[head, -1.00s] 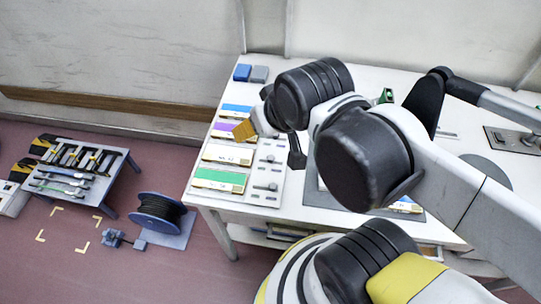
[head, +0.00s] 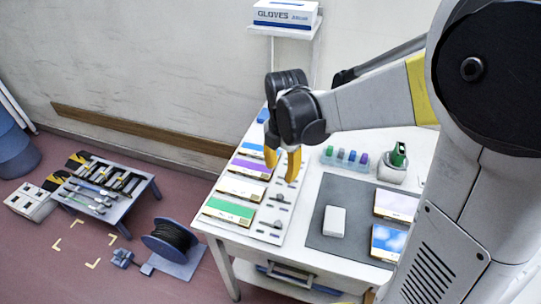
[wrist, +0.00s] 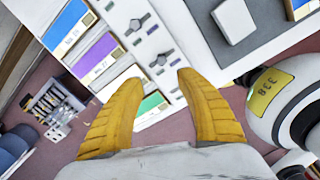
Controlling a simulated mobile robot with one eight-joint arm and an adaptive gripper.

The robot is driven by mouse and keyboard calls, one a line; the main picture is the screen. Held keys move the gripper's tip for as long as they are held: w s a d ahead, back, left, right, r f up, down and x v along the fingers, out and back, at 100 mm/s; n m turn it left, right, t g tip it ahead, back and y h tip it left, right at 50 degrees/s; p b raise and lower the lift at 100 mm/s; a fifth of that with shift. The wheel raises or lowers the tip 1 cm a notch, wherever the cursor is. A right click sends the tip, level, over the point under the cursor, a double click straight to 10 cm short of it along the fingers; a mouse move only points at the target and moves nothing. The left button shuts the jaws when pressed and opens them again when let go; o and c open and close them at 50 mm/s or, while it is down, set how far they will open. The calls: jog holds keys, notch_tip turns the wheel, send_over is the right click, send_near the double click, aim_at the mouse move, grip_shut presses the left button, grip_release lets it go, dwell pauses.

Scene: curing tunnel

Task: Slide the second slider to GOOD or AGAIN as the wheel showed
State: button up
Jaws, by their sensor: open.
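A white panel at the table's left holds blue, purple (head: 250,168), white (head: 241,189) and green (head: 229,208) cards with a column of small grey sliders beside them. Two slider knobs show in the head view, an upper one (head: 280,198) and a lower one (head: 277,224). The wrist view shows knobs beside the blue card (wrist: 135,25) and lower down (wrist: 162,58). Slider lettering is too small to read. My gripper (head: 282,165) is open and empty, its yellow fingers over the panel's far part, hiding some of it. No wheel is clearly visible.
A grey mat (head: 345,190) with a white block (head: 334,221) and picture cards (head: 388,242) lies right of the panel. A pot with a green-handled tool (head: 398,160) and a row of coloured pieces (head: 345,156) stand behind. A cable reel (head: 170,240) stands on the floor.

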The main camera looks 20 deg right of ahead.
aim_at(280, 196)
jog(key=shift+n, duration=0.8)
notch_tip(280, 196, down, 12)
jog(key=b, duration=0.4)
jog(key=shift+w+d, duration=0.1)
jog(key=shift+d, duration=0.05)
